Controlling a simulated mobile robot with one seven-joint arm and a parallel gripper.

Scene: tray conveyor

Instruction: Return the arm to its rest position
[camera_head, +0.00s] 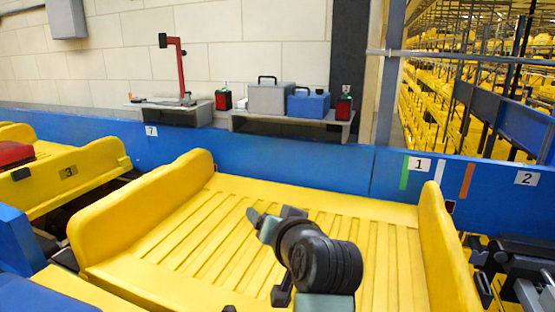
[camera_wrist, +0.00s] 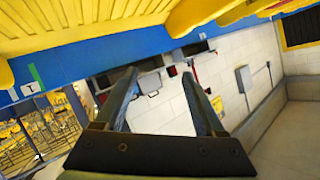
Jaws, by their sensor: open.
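My arm rises from the bottom of the head view, with its dark wrist in front of a yellow tray (camera_head: 215,230). My gripper (camera_wrist: 165,88) shows in the wrist view with two dark fingers spread apart and nothing between them. In the head view one fingertip shows to the left of the wrist, over the tray. The tray surface is ribbed and bare where I can see it. The part behind my arm is hidden.
A blue rail (camera_head: 280,170) runs behind the tray. Beyond it, a shelf (camera_head: 285,126) holds a grey toolbox (camera_head: 270,99), a blue box (camera_head: 309,105) and small red-and-black items. Another tray (camera_head: 75,170) at left carries a red object (camera_head: 12,154). Dark machinery (camera_head: 515,275) stands at right.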

